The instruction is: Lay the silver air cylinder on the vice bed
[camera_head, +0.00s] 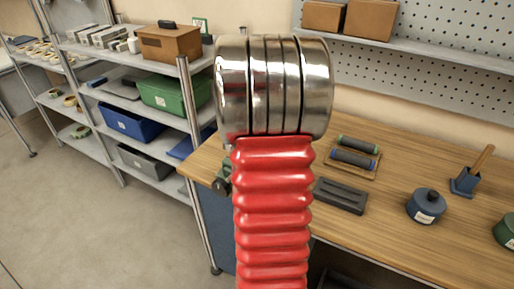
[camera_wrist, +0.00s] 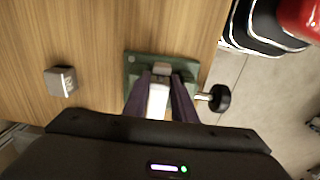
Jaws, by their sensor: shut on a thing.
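In the wrist view my gripper (camera_wrist: 161,82) points down with its two dark fingers closed on a pale silver piece, the silver air cylinder (camera_wrist: 157,101). The green vice (camera_wrist: 132,66) lies beneath the fingertips on the wooden bench, with a black-knobbed handle out to the right. A small metal part shows on the vice just beyond the fingertips. I cannot tell whether the cylinder touches the vice bed.
A silver block (camera_wrist: 61,81) stands left of the vice. On the bench (camera_head: 400,235) are a tray with two rollers (camera_head: 355,152), a dark slotted block (camera_head: 341,195), a blue pot (camera_head: 426,206) and a brush holder (camera_head: 465,182).

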